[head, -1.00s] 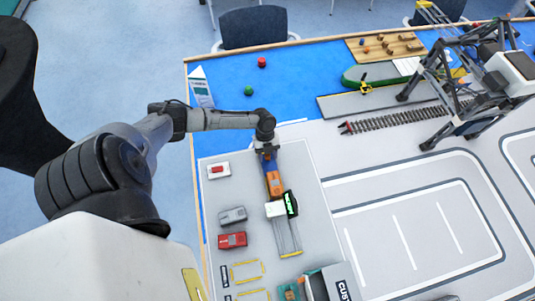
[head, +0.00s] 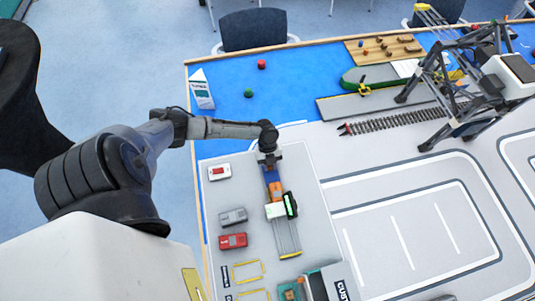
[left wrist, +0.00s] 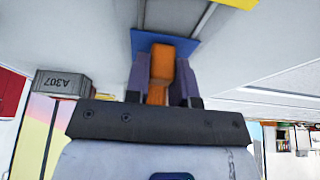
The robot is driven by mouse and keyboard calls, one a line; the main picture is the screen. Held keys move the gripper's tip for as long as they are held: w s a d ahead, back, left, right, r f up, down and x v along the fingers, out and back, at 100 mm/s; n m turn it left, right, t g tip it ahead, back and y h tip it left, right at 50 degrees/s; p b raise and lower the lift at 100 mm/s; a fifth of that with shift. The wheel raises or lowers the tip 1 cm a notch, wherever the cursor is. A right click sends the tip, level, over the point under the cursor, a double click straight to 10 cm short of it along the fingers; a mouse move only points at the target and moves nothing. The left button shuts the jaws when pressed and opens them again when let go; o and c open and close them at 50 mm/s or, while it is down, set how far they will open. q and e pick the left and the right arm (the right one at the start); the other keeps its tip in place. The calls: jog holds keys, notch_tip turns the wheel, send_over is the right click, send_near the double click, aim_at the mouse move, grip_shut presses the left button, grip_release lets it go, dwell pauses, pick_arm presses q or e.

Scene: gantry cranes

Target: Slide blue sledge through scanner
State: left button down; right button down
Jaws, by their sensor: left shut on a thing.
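The blue sledge (head: 270,173) lies on a straight track on the grey board, with an orange piece (head: 276,190) on it. My left gripper (head: 269,160) is at the sledge's far end. In the left wrist view its two fingers (left wrist: 162,82) are shut around an orange upright part (left wrist: 161,66) above the blue sledge plate (left wrist: 145,40). The scanner (head: 275,210), white with a green-lit dark panel (head: 290,204), straddles the track just in front of the sledge. The orange piece reaches close to it; whether it is under it is unclear. My right gripper is not in view.
Bare track (head: 287,240) continues beyond the scanner. A grey container (head: 233,216) and a red container (head: 233,241) stand left of it. A customs building (head: 340,285) is near the track's near end. A crane (head: 470,90) stands at the right.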

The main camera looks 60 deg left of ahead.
aim_at(275, 186)
pick_arm(q)
jog(key=d, duration=0.3)
jog(key=s+d+p, duration=0.1)
jog(key=d, duration=0.1)
jog(key=s+d, duration=0.1)
jog(key=d, duration=0.2)
jog(key=shift+s+d+r+p, duration=0.1)
jog(key=shift+d+p, duration=0.25)
jog(key=shift+p, duration=0.05)
jog(key=shift+s+d, duration=0.1)
jog(key=shift+d, duration=0.45)
jog(key=c, duration=1)
grip_release()
jog(key=shift+o, duration=0.2)
jog(key=shift+a, duration=0.15)
jog(key=shift+a+r, duration=0.1)
jog(key=shift+r, duration=0.2)
jog(key=v, duration=1.3)
